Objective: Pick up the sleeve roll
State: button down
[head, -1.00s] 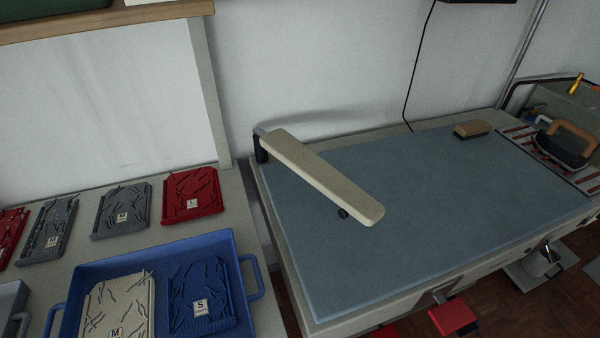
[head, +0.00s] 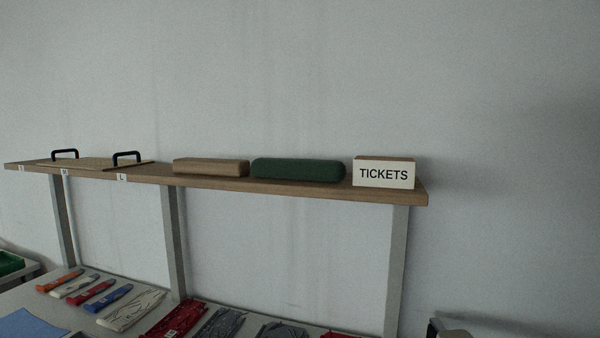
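A dark green, rounded, padded-looking roll (head: 298,169) lies lengthwise on the wooden wall shelf in the head view, right of centre. It looks like the sleeve roll. A tan block with squarer edges (head: 210,167) lies just left of it. To its right, a small gap away, stands a box with a white front marked TICKETS (head: 384,173). My gripper is not in view.
The shelf (head: 280,187) rests on grey posts above a table. A flat board with two black handles (head: 95,163) lies at the shelf's left. Folded coloured pieces (head: 92,293) lie on the table below. The wall above the shelf is bare.

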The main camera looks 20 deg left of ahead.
aim_at(298, 169)
jog(key=i+j+z, duration=0.15)
jog(key=j, duration=0.3)
jog(key=j+z, duration=0.1)
jog(key=j, duration=0.3)
jog(key=i+j+z, duration=0.15)
jog(key=j, duration=0.3)
jog(key=k, duration=0.05)
